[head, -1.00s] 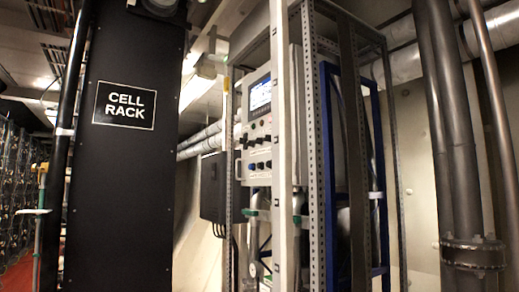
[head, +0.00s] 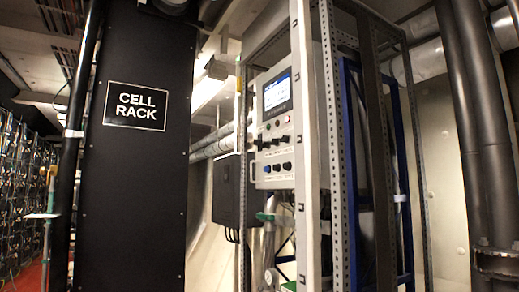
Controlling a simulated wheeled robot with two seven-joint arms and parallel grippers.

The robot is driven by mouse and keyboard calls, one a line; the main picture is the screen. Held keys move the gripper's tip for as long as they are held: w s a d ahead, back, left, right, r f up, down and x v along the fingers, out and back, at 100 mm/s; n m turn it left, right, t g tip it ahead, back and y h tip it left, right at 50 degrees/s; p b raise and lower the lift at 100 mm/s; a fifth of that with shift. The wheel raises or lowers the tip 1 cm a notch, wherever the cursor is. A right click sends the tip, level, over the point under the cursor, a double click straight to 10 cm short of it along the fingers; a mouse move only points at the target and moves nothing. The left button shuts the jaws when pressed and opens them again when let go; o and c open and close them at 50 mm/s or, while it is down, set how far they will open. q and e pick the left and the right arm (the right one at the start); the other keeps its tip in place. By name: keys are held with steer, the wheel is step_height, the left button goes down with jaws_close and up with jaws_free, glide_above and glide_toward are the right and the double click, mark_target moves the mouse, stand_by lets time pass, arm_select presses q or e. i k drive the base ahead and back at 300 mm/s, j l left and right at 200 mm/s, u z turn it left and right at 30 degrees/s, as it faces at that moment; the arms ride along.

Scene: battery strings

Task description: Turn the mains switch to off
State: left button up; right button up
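A light grey control panel (head: 275,124) stands inside a metal frame right of centre. It carries a lit screen (head: 278,94) at its top and rows of dark knobs (head: 273,142) and a blue knob (head: 267,168) below. Labels under the knobs are too small to read, so I cannot tell which one is the mains switch or how it is set. A frame post partly hides the panel's right side. Neither of my grippers is in view.
A tall black cabinet marked CELL RACK (head: 136,106) stands at the left. Perforated metal posts (head: 337,160) surround the panel. A dark box (head: 229,192) hangs on the wall behind. Thick grey pipes (head: 480,120) stand at the right. Wired racks (head: 20,165) line the far left.

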mark_target(265, 144)
steer(key=i+j+z, duration=0.1)
steer(key=i+j, duration=0.35)
steer(key=i, duration=0.2)
steer(key=i+j, duration=0.55)
steer(key=i+l+z, duration=0.05)
